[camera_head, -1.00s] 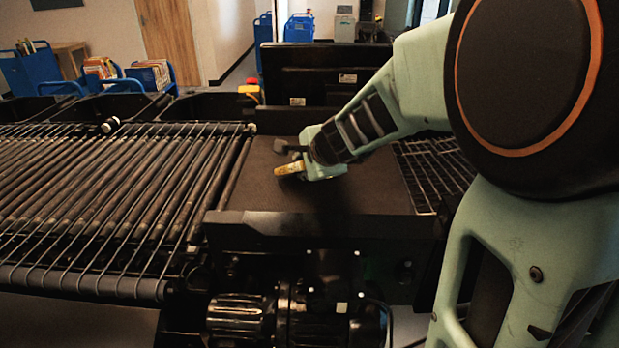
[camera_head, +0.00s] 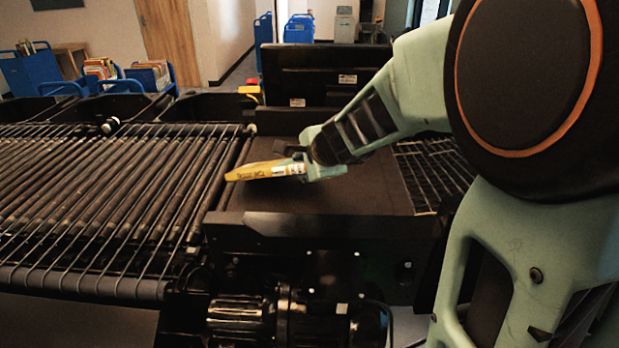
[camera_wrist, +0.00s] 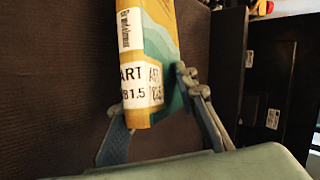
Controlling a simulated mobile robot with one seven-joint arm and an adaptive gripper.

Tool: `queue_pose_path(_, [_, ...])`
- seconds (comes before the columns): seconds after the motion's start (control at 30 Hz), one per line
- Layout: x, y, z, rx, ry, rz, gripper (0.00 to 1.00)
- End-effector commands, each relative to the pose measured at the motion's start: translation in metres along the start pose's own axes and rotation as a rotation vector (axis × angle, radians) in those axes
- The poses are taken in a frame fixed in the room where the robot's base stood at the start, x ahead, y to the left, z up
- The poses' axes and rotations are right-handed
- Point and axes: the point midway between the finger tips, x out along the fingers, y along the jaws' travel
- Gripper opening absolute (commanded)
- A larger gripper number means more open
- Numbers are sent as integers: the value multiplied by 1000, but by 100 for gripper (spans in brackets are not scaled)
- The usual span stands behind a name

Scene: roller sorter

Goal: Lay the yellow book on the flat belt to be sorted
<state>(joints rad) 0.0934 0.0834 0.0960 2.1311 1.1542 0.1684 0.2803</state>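The yellow book (camera_head: 263,171) sticks out to the left from my gripper (camera_head: 301,165) over the flat dark belt (camera_head: 345,194). In the head view its spine with a white label faces me. In the wrist view the book (camera_wrist: 160,25) shows a yellow and teal cover and a label reading "ART". My gripper (camera_wrist: 158,112) has one finger on each side of the book's near end and is shut on it. The belt (camera_wrist: 60,80) fills the background there. I cannot tell whether the book's lower side touches the belt.
A roller conveyor with wire bands (camera_head: 110,200) adjoins the belt on the left. A wire rack (camera_head: 435,172) lies on the right. A black upright panel (camera_head: 325,80) stands behind. Dark bins (camera_head: 115,105) and blue book carts (camera_head: 150,78) are farther back.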

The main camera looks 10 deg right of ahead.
Motion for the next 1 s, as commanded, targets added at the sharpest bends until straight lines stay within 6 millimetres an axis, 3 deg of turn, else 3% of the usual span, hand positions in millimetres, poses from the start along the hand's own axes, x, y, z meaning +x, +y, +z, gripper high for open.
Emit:
queue_pose_path(0.17, [-9,-3,-1,0,2,-3,26])
queue_pose_path(0.7, [-73,-3,0,0,2,-2,26])
queue_pose_path(1.0, [-82,-1,0,-2,0,-4,26])
